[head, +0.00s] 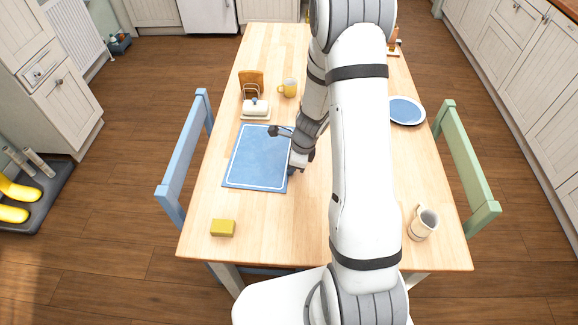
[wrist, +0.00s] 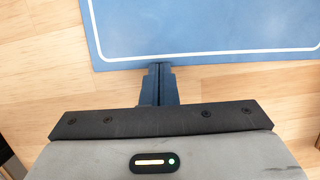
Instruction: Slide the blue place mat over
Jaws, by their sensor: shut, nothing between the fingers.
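The blue place mat (head: 258,160) with a white border line lies flat on the left half of the wooden table. In the wrist view the mat (wrist: 200,25) fills the top, with its near edge running across. My gripper (head: 293,168) is at the mat's right edge in the head view. In the wrist view the shut fingertips (wrist: 160,68) meet or slightly overlap the mat's edge, with nothing between them. I cannot tell whether they press on it. My arm hides part of the table to the right of the mat.
A butter dish (head: 255,110) stands just behind the mat, with a yellow mug (head: 289,88) and a toast rack (head: 251,80) beyond. A yellow sponge (head: 223,228) lies in front. A blue plate (head: 406,111) and a cream jug (head: 423,224) are at right. Bare table separates mat and left edge narrowly.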

